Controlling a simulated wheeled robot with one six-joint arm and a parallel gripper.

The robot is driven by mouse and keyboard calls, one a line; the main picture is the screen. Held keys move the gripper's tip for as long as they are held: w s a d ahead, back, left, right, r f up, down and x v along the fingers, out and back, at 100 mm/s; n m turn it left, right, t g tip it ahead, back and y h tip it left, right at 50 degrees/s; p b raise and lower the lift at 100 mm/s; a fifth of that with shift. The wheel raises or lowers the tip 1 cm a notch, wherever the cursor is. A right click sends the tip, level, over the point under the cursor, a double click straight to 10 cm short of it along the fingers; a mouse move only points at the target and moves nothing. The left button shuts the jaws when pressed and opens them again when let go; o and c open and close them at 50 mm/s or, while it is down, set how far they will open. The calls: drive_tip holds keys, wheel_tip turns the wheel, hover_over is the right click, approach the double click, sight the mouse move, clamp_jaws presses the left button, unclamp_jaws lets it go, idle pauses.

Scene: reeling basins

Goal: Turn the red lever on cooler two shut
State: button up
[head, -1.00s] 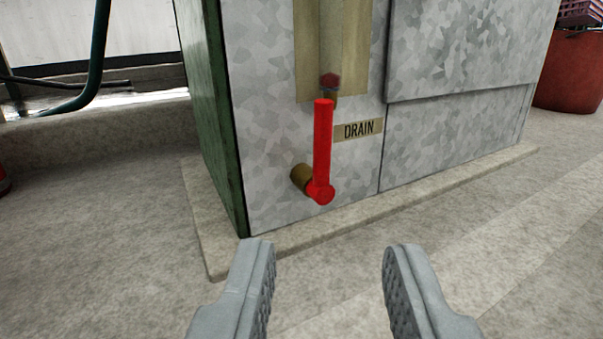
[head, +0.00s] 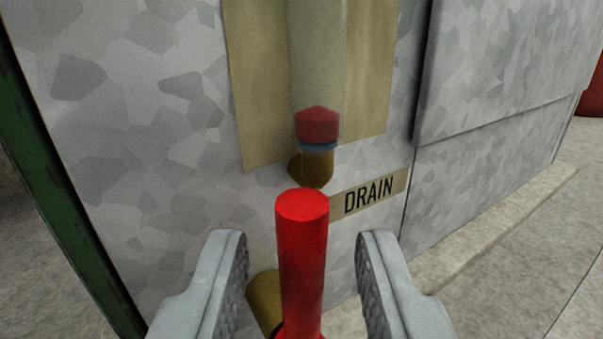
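The red lever (head: 303,250) stands upright in front of the galvanised cooler face (head: 140,150). Its pivot is at the bottom edge of the picture, partly cut off, beside a brass pipe stub (head: 263,300). My gripper (head: 303,245) is open, with one grey finger on each side of the lever. A gap shows between the lever and each finger. A DRAIN label (head: 369,194) is on the cooler to the right of the lever's top. No number is visible on this cooler.
A brass fitting with a red cap (head: 317,125) sits just above and behind the lever, in front of a tan strip (head: 255,90). A raised panel (head: 500,70) is at right. Pale floor (head: 480,240) is clear at lower right.

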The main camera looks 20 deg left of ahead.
drive_tip(key=shift+x, duration=1.2)
clamp_jaws()
